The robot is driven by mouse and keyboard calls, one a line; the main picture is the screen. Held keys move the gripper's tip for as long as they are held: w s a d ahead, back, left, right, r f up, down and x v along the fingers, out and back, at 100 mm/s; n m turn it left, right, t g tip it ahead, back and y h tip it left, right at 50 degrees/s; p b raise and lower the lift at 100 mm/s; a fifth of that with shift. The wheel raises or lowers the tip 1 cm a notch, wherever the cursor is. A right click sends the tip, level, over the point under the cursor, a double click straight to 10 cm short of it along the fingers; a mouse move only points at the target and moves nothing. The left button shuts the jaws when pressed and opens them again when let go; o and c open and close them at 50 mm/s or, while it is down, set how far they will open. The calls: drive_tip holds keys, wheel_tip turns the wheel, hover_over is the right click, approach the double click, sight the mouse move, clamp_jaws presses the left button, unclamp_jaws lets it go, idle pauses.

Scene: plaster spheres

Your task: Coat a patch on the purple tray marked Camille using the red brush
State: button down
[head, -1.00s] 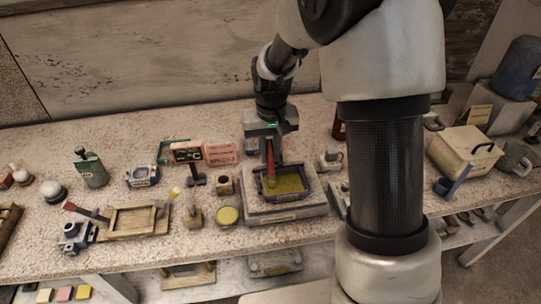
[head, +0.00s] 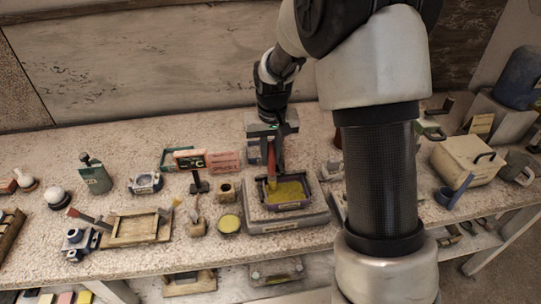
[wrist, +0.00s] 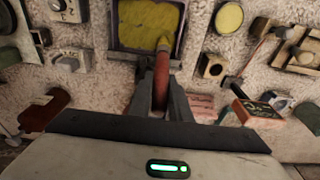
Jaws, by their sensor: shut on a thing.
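My gripper (head: 272,150) is shut on the red brush (head: 271,163) and holds it upright, tip down, over the purple tray (head: 310,200). In the wrist view the red handle (wrist: 160,80) sits between the fingers, and its yellowish bristle end meets the yellow patch inside the purple tray (wrist: 117,30). The tray stands on a grey stand (head: 285,222) with a small label on its front, too small to read. Yellow covers most of the tray floor that shows. I cannot tell how hard the bristles press.
A round yellow-topped pot (head: 229,223) and a small square wooden block with a hole (head: 226,191) stand left of the tray. A wooden frame (head: 135,229) lies further left. A cream box (head: 467,160) stands at the right.

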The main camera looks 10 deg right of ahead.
drive_tip(key=shift+s+r, duration=0.3)
drive_tip(key=shift+s, duration=0.2)
drive_tip(key=shift+s+r, duration=0.25)
drive_tip(key=shift+s, duration=0.25)
drive_tip(key=shift+r, duration=0.1)
drive_tip(key=shift+r+p, duration=1)
drive_tip(key=shift+r, duration=0.15)
drive_tip(key=shift+r, duration=0.1)
wheel_tip(320, 180, up, 4)
drive_tip(key=p, duration=0.3)
drive_tip(key=shift+f, duration=0.2)
